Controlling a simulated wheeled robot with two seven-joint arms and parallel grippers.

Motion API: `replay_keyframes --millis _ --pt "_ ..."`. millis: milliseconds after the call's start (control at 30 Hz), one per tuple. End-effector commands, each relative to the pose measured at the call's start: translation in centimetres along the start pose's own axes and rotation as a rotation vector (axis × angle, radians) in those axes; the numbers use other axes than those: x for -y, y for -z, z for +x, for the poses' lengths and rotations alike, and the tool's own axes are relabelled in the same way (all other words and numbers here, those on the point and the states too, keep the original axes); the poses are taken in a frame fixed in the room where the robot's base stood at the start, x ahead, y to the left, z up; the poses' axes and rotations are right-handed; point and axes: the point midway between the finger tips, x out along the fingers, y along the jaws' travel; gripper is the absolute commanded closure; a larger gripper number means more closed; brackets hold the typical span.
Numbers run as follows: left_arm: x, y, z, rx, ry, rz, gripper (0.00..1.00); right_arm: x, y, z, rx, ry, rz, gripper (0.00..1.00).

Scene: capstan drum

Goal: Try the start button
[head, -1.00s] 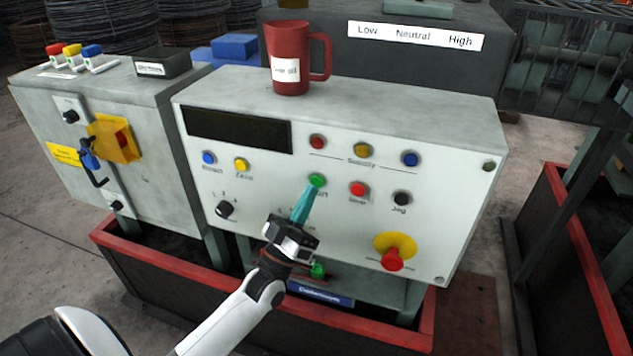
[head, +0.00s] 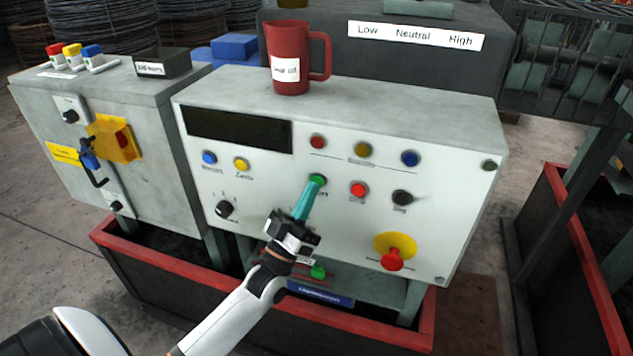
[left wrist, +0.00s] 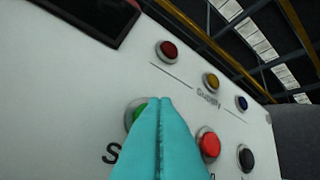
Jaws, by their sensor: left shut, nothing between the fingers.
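The green start button (head: 317,180) sits in the middle of the pale control panel (head: 300,215). In the left wrist view the start button (left wrist: 137,115) is partly hidden behind my fingers. My left gripper (head: 306,200) is shut and empty, its teal fingertips just below and in front of the start button. In the left wrist view the fingertips (left wrist: 158,102) overlap the button's right side. I cannot tell whether they touch it. The red stop button (head: 358,189) is just to the right. My right gripper is not in view.
A black jog button (head: 402,198) and a red emergency mushroom button (head: 392,258) on yellow are to the right. A black rotary knob (head: 224,209) is to the left. A red mug (head: 288,75) stands on top of the panel box.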

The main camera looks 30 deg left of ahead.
Motion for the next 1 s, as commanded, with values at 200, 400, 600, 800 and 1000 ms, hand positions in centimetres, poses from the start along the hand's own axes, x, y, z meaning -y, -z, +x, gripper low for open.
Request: replay_keyframes --millis 200,400,600,800,1000 --pt "-0.04 0.04 0.05 0.0 0.0 0.0 1.0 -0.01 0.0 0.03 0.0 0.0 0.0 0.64" --pt "-0.16 0.16 0.21 0.0 0.0 0.0 1.0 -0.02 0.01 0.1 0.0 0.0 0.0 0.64" --pt "-0.27 0.28 0.4 0.0 0.001 0.0 1.0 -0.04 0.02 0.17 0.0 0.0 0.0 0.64" --pt "-0.4 0.39 0.57 0.0 0.001 0.0 1.0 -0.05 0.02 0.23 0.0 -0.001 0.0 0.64" --pt "-0.42 0.41 0.6 0.0 0.0 0.0 1.0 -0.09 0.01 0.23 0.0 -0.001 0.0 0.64"
